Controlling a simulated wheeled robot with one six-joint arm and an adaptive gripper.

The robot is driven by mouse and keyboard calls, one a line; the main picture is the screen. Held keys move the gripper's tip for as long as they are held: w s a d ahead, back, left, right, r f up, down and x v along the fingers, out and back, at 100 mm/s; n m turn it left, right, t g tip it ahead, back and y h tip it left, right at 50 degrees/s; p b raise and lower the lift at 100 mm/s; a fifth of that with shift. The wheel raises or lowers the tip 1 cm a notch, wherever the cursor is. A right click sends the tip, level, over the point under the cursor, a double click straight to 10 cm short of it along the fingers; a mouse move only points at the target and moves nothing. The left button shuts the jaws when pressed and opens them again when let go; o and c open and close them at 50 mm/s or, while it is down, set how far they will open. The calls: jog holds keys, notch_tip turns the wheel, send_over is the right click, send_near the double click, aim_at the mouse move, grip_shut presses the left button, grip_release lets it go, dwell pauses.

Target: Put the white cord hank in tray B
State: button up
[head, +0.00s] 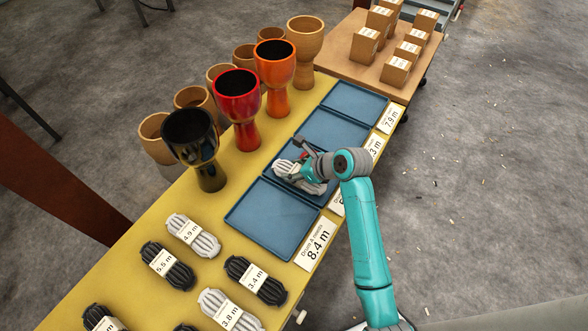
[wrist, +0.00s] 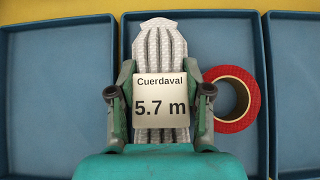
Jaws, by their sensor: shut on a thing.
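My gripper (head: 309,170) is shut on a white cord hank (head: 290,168) over the second blue tray (head: 268,184) from the near end. In the wrist view the hank (wrist: 160,45) lies between the two fingers (wrist: 160,105), and its label reads Cuerdaval 5.7 m. The hank is within the tray's outline (wrist: 255,60); I cannot tell whether it touches the tray floor. A red tape ring (wrist: 234,98) lies right of the hank in the same tray. This tray's card is mostly hidden by my arm. The nearest tray (head: 272,220) is empty, with a Drum A card (head: 316,243) reading 8.4 m.
Two more blue trays (head: 355,102) lie farther back. Goblet drums (head: 237,98) stand along the table's left side. More white hanks (head: 193,235) and dark hanks (head: 167,267) lie at the near end. Cartons (head: 397,68) stand on a separate brown table.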

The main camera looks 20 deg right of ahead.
jog(key=shift+f, duration=0.15)
jog(key=o, duration=1)
jog(key=shift+c, duration=0.2)
jog(key=shift+r, duration=0.2)
jog(key=v, duration=1.2)
jog(key=shift+s+d+f, duration=0.1)
